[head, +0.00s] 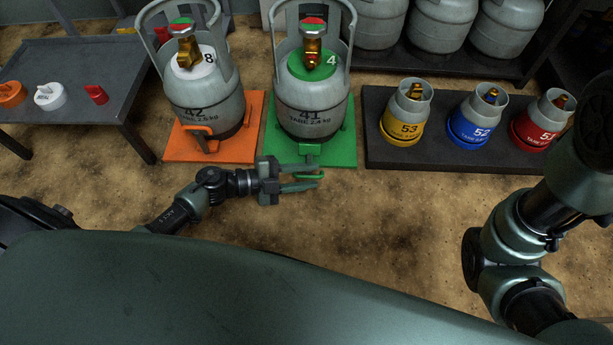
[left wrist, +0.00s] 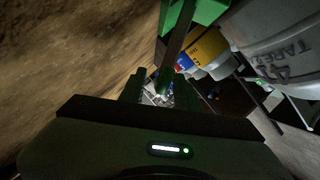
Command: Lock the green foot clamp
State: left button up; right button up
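The green foot clamp (head: 310,177) sticks out from the front edge of the green scale (head: 342,148). Its lever lies low and points toward me, away from the grey cylinder marked 41 (head: 312,105) that stands upright on that scale. My left gripper (head: 307,178) is at the clamp, its fingers apart on either side of the lever's end. In the left wrist view the green clamp bar (left wrist: 176,45) runs down toward the space between the fingertips (left wrist: 157,88). Whether a finger touches it I cannot tell. My right arm shows at the right, its gripper out of view.
The orange scale (head: 180,147) with cylinder 42 (head: 205,95) and an orange clamp (head: 203,134) stands just left. A dark low platform (head: 385,152) with yellow, blue and red small cylinders is at right. A table (head: 75,60) holds caps. The front floor is clear.

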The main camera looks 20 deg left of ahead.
pick_arm(q)
grip_shut()
jog(key=shift+s+f, duration=0.1)
jog(key=shift+f, duration=0.05)
dwell(1.3)
